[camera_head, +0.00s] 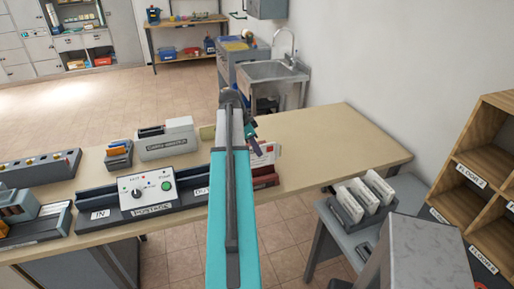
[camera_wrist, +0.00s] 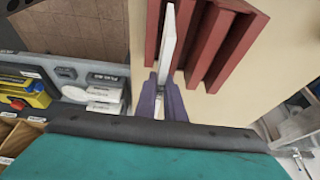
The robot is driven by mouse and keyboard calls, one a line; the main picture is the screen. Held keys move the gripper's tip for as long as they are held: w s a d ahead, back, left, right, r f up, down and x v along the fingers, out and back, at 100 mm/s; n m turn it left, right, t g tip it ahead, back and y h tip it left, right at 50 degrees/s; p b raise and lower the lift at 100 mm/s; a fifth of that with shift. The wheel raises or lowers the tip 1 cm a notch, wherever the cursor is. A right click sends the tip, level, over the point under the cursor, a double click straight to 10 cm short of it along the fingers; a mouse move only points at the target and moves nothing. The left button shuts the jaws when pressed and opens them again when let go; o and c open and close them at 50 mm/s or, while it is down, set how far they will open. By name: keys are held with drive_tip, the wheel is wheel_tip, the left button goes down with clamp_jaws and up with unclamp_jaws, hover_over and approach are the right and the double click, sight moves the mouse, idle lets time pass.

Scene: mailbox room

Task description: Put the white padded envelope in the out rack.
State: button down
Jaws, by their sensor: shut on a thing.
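My gripper (camera_wrist: 162,100) is shut on the white padded envelope (camera_wrist: 169,42), which I see edge-on in the wrist view. The envelope stands upright between two slats of a dark red slotted rack (camera_wrist: 208,45). I cannot tell how deep it sits or whether it touches the rack floor. In the head view the gripper (camera_head: 257,141) is partly hidden by my arm. The white envelope with red print (camera_head: 264,158) shows to its right, above the red rack (camera_head: 265,181). No label is readable on this rack.
A grey postage machine (camera_head: 148,190) stands left of my arm. The tan table (camera_head: 335,140) is clear to the right. A side stand holds white envelopes (camera_head: 362,198), near wooden pigeonholes (camera_head: 470,175).

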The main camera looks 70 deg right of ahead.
drive_tip(key=shift+f, duration=0.1)
drive_tip(key=shift+f+b, duration=1.2)
drive_tip(key=shift+f, duration=0.8)
drive_tip(key=shift+f, duration=0.15)
